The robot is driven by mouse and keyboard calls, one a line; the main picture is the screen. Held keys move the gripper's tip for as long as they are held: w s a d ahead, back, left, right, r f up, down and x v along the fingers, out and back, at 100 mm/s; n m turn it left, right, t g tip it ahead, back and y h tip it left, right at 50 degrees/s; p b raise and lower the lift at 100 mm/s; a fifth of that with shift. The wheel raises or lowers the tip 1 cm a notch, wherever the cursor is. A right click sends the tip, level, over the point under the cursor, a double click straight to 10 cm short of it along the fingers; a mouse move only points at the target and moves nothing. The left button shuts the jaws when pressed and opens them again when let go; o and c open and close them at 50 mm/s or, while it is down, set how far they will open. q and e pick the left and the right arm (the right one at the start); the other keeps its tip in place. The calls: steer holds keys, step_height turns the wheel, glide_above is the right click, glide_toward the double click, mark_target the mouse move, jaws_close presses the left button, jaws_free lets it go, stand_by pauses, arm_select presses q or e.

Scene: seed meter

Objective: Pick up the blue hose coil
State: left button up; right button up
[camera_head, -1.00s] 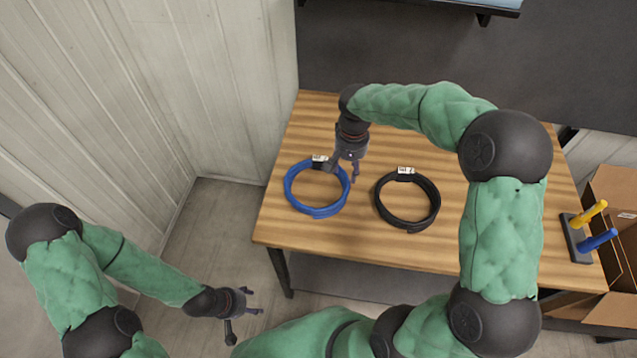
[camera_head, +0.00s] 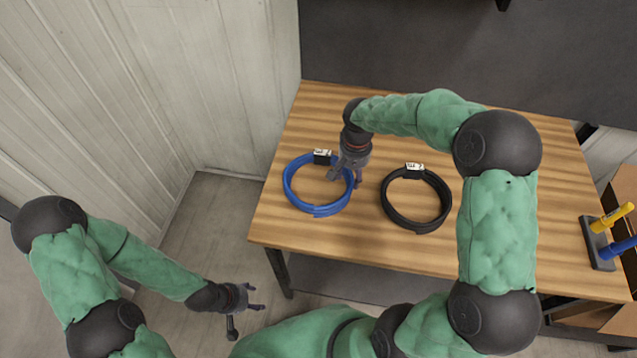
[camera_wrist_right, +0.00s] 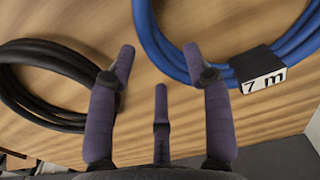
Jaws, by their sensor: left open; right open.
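The blue hose coil (camera_head: 319,210) lies flat on the left part of the wooden table, with a black and white tag on its far side. In the right wrist view the blue coil (camera_wrist_right: 170,62) is at the upper right, and its tag reads "7 m". My right gripper (camera_head: 345,177) is open and empty over the right side of the blue coil. In the right wrist view its fingers (camera_wrist_right: 160,65) are spread, with one fingertip close to the blue hose; I cannot tell whether it touches. My left gripper (camera_head: 258,299) is open and empty, off the table's front left.
A black hose coil (camera_head: 417,227) with a tag lies right of the blue one and shows in the wrist view (camera_wrist_right: 45,48). A stand (camera_head: 597,243) with yellow and blue pegs is at the table's right. A cardboard box (camera_head: 625,190) is beyond it. The table's (camera_head: 300,235) front is clear.

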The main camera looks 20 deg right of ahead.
mark_target(351, 185)
steer(key=f, duration=0.2)
steer(key=f+b, duration=0.1)
steer(key=f, duration=0.2)
steer(key=shift+s+d+f+b, duration=0.1)
steer(key=shift+s+b, duration=0.1)
steer(key=shift+b, duration=0.1)
jaws_close()
